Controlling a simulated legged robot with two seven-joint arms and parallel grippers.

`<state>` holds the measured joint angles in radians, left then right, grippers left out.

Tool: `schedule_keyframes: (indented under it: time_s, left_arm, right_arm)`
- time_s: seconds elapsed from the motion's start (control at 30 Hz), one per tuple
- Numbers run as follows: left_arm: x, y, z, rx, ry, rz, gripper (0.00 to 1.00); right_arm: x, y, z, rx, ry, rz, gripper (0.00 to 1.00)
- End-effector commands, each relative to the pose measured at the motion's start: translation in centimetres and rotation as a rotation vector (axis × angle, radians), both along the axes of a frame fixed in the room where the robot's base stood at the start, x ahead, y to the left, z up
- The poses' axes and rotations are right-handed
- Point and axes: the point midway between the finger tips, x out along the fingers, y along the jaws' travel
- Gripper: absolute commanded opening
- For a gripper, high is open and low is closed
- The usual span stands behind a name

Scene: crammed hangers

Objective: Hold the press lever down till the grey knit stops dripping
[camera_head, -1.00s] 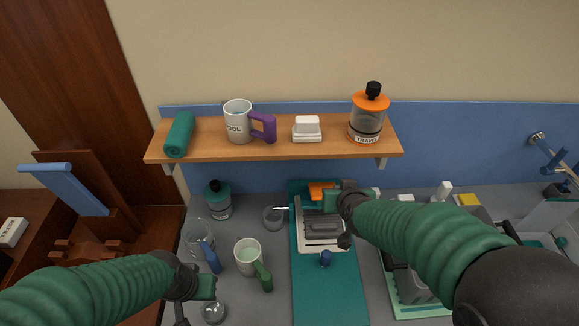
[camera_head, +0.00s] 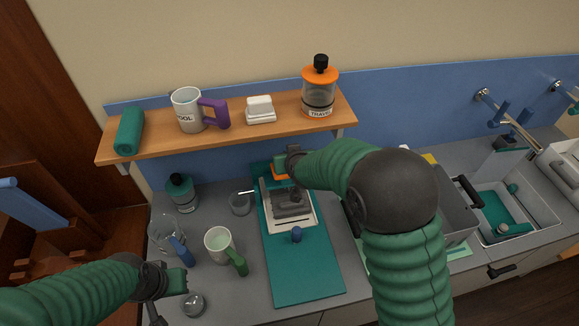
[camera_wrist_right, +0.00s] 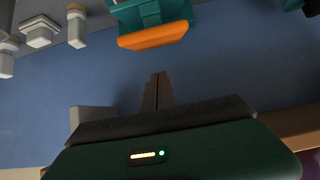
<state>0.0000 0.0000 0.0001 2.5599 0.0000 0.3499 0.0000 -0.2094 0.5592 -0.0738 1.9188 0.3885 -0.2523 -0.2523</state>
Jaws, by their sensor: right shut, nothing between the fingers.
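The press (camera_head: 309,221) stands at the back of a teal board, with a pale tray and an orange-tipped lever (camera_head: 281,173). The grey knit (camera_head: 290,203) seems to be the dark grey mass in the tray; drips cannot be made out.
A wooden shelf (camera_head: 238,129) above holds a teal roll, a mug, a white dish and an orange-lidded jar. A grey basin and sink (camera_head: 505,212) are at right.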

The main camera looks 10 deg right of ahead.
Motion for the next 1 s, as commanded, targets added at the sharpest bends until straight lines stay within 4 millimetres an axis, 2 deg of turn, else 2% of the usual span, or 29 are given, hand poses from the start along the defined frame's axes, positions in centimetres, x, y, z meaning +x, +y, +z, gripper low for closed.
schedule_keyframes:
  time_s: [0.1,0.23,0.67,0.77,1.0]
  left_arm:
    - [0.0,0.0,0.6,0.0,0.0,0.0,0.0]
    - [0.0,0.0,0.9,0.0,0.0,0.0,0.0]
    - [0.0,0.0,0.6,0.0,0.0,0.0,0.0]
    - [0.0,0.0,-0.7,0.0,0.0,0.0,0.0]
    - [0.0,0.0,-7.0,0.0,0.001,0.0,0.0]
  right_arm:
    - [-0.9,0.0,-1.8,0.0,0.004,0.0,0.0]
    - [-1.4,0.0,-3.1,0.0,0.002,0.0,0.0]
    - [-1.6,0.0,-3.8,-0.001,-0.002,0.001,0.0]
    - [-2.0,0.0,-4.7,-0.001,-0.018,0.001,0.0]
    - [-3.9,0.1,-7.7,-0.002,-0.131,0.001,0.0]
